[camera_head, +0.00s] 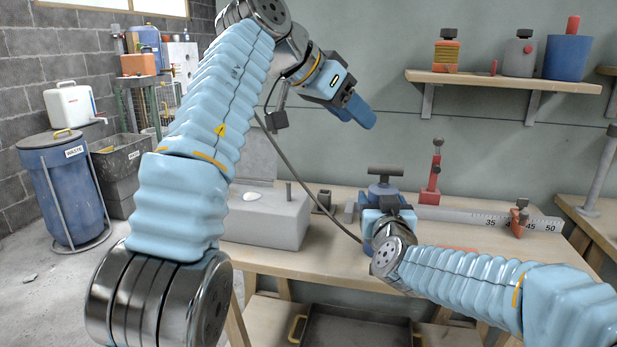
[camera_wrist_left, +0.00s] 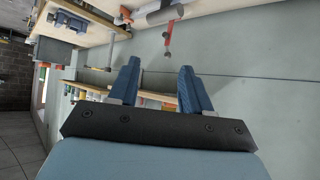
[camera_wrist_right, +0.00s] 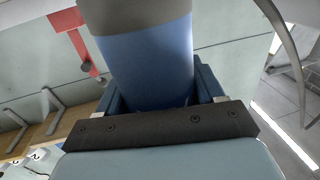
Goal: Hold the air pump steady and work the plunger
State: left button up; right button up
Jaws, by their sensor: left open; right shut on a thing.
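The air pump (camera_head: 385,190) stands on the workbench, with a blue body and a dark T-shaped plunger handle (camera_head: 385,170) on top. Its lower part is hidden behind my right gripper. My right gripper (camera_head: 383,212) is shut on the pump's body. In the right wrist view the blue pump body (camera_wrist_right: 147,70), with a grey band, fills the space between the fingers. My left gripper (camera_head: 358,112) is raised in the air above and to the left of the pump. In the left wrist view its two blue fingers (camera_wrist_left: 160,88) are apart with nothing between them.
A dark hose runs from the pump up to the left. A grey block (camera_head: 262,218) with a peg lies left of the pump. A red clamp (camera_head: 431,180) and a scaled rail (camera_head: 485,216) lie to the right. A shelf (camera_head: 500,82) with containers is on the wall.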

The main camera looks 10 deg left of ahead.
pick_arm(q)
jog(key=m, duration=0.1)
jog(key=m+g+h, duration=0.3)
jog(key=m, duration=1)
send_near(387, 170)
jog(key=f+m+h, duration=0.1)
jog(key=m, duration=0.3)
jog(key=w+f+m+g+h, duration=0.1)
jog(key=m, duration=0.4)
jog(key=w+f+m+g+h, duration=0.1)
jog(key=f+m, duration=0.1)
jog(key=m, duration=0.3)
jog(key=shift+w+a, duration=0.25)
jog(key=m, duration=0.1)
jog(key=m+h, duration=0.1)
jog(key=shift+w+a+f+m+g, duration=0.15)
jog(key=shift+a+f+m+g, duration=0.15)
jog(key=shift+g, duration=0.1)
jog(key=d+m+h, duration=0.1)
jog(key=d+m, duration=0.2)
jog(key=m, duration=0.1)
jog(key=w+d+m+h, duration=0.1)
jog(key=d+m, duration=0.2)
jog(key=m, duration=0.1)
jog(key=d+f+m+g+h, duration=0.1)
jog(key=d+m, duration=0.1)
jog(key=m, duration=0.1)
jog(key=shift+w+d+f+m+h, duration=0.1)
jog(key=shift+w+d+m+h, duration=0.2)
jog(key=shift+d+m, duration=0.1)
